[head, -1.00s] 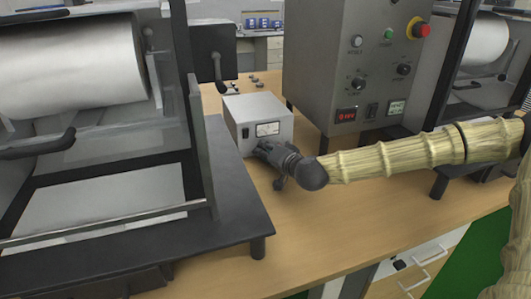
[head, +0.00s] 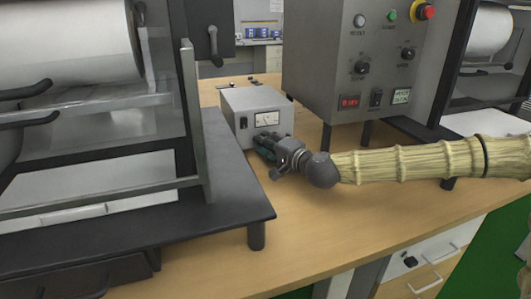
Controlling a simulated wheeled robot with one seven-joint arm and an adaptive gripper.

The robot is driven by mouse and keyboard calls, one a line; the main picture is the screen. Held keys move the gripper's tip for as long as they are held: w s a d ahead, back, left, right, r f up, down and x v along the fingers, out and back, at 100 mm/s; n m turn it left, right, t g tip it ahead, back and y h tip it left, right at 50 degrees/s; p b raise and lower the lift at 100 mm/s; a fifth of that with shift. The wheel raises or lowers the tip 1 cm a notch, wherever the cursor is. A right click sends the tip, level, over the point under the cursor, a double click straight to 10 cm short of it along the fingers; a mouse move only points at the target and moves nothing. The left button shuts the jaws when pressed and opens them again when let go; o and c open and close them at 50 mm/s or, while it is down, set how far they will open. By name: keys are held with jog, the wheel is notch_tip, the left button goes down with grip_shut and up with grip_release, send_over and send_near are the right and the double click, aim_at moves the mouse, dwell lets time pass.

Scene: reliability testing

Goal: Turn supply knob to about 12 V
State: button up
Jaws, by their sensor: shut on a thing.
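The supply is a small light-grey box (head: 252,100) on the wooden bench, with a pale analogue meter (head: 266,119) and a dark switch (head: 243,122) on its front. The meter's needle is too small to read. My gripper (head: 263,144) reaches in from the right at the lower front of the box, below the meter. Its dark fingers are shut at the front face where the supply knob sits. The fingers hide the knob and its pointer.
A grey control cabinet (head: 340,60) with knobs, a red display (head: 349,101) and a red stop button (head: 424,12) stands behind my arm. A black-based roller machine (head: 225,215) stands at the left. The bench (head: 340,220) in front is clear.

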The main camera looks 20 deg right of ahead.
jog(key=shift+f+m+b, duration=0.1)
jog(key=shift+m+b, duration=0.4)
jog(key=shift+b, duration=0.1)
jog(key=o, duration=0.8)
jog(key=shift+c, duration=0.2)
jog(key=shift+f+v, duration=0.1)
jog(key=shift+v, duration=2.9)
jog(key=shift+f+v, duration=0.15)
jog(key=shift+v, duration=2.9)
jog(key=shift+d, duration=0.1)
